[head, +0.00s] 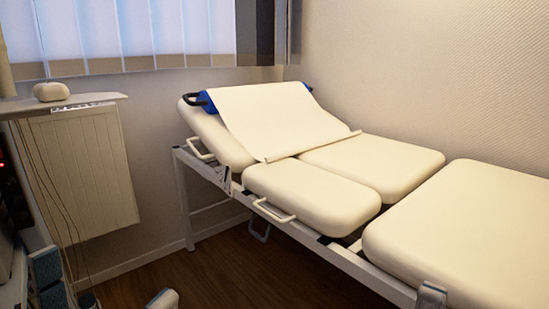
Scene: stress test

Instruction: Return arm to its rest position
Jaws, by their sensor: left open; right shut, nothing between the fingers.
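No gripper fingers show clearly in the head view. Light-coloured parts that look like my own arms show at the lower left corner and at the bottom edge, left of centre and right of centre. They are cut off by the frame, so I cannot see what lies beyond them. Nothing is seen held.
A cream padded examination couch (478,220) on a white metal frame fills the middle and right. White paper (270,120) covers its raised head end. A radiator (82,172) and a sill (25,106) with a rounded white object (51,91) stand left. Wooden floor (225,272) lies open between.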

